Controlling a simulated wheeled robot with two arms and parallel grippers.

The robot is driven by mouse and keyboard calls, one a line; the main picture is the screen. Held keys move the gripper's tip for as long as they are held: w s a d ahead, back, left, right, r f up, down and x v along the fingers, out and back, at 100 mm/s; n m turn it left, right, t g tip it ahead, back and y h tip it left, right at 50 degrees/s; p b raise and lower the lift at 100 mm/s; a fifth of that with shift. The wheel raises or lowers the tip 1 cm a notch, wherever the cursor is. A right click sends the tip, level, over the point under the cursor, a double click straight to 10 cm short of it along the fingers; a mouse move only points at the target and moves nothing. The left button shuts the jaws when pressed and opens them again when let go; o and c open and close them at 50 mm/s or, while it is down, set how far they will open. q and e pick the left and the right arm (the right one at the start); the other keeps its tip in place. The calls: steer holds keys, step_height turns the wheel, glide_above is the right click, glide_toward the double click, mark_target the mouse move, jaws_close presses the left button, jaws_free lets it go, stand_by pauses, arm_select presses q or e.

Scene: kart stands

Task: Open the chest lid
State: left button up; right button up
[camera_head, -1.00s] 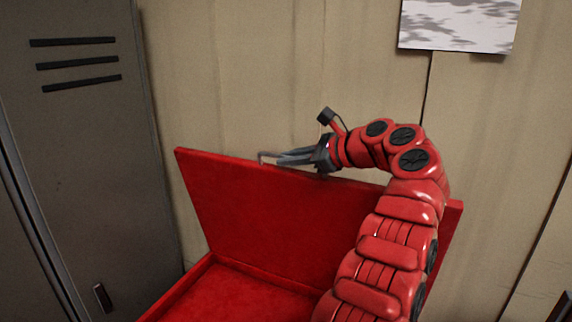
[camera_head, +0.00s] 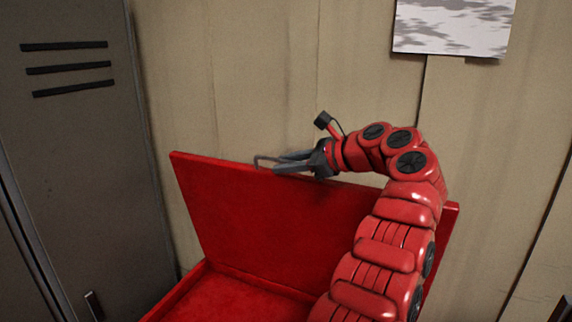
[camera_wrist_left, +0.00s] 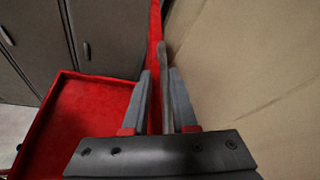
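The red chest has its lid (camera_head: 270,225) raised, close to upright and leaning a little toward the wall. The open red chest body (camera_head: 230,300) shows below it, and also in the left wrist view (camera_wrist_left: 85,115). My left gripper (camera_head: 283,162) is at the lid's top edge, by a thin grey handle (camera_head: 262,158). In the left wrist view its two fingers (camera_wrist_left: 160,95) are close together on either side of the lid edge and handle. The arm hides the lid's right part. My right gripper is not in view.
A grey metal locker (camera_head: 80,150) stands on the left, near the chest. A tan panelled wall (camera_head: 230,80) is close behind the lid. A grey-white picture (camera_head: 455,27) hangs on it at upper right.

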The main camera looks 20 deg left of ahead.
arm_select(q)
steer(key=p+v, duration=0.1)
steer(key=v, duration=0.5)
steer(key=shift+w+r, duration=0.1)
steer(key=shift+w, duration=0.05)
steer(key=p+v, duration=0.2)
steer(key=v, duration=0.1)
steer(key=p+v, duration=0.2)
steer(key=shift+d+p, duration=0.35)
steer(key=shift+d, duration=0.1)
